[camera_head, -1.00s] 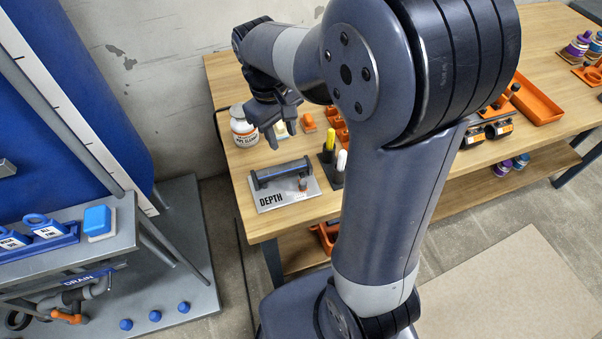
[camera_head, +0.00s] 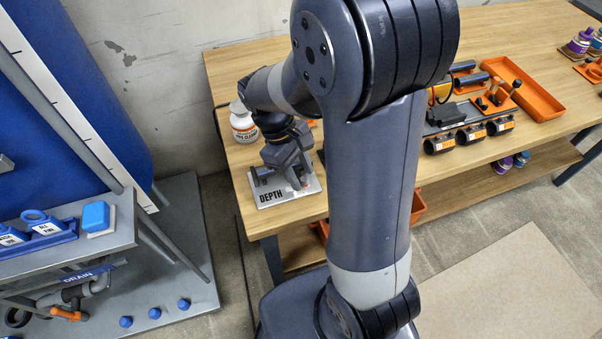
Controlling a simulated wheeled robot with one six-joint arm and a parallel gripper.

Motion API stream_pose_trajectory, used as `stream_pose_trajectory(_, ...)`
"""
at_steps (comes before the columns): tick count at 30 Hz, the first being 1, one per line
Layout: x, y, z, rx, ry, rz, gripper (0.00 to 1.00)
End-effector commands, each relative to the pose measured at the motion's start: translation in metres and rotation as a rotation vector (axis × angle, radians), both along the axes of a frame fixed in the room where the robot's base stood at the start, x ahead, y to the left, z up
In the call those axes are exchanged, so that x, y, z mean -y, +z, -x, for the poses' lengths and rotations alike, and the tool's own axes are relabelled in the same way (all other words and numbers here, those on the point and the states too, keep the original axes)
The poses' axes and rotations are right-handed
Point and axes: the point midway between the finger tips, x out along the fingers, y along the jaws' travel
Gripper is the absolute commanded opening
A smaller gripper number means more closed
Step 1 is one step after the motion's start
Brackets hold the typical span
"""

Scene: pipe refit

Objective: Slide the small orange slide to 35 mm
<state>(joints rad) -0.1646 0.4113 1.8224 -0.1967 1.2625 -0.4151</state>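The depth gauge (camera_head: 265,199) is a grey plate marked DEPTH with a dark bar across it, near the left front corner of the wooden bench. My gripper (camera_head: 296,184) points down over the right part of the gauge and hides most of its bar. A small orange bit, the slide (camera_head: 304,181), shows at the fingertips. I cannot tell whether the fingers touch it or how far apart they are. No scale reading on the gauge is legible.
A white bottle (camera_head: 243,124) stands behind the gauge. My arm hides the middle of the bench (camera_head: 222,76). Clamped black pipe parts (camera_head: 470,135) and an orange tray (camera_head: 530,92) lie to the right. The grey stand with blue parts is at the left.

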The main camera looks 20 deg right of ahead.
Motion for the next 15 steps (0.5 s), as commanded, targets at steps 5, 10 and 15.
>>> stream_pose_trajectory(5,0.0021,-0.0078,0.0027,0.001,-0.001,0.0,0.38)
stream_pose_trajectory(10,0.0022,-0.0079,0.0027,0.001,-0.001,0.0,0.38)
stream_pose_trajectory(15,0.0021,-0.0077,0.0025,0.001,-0.001,0.0,0.29)
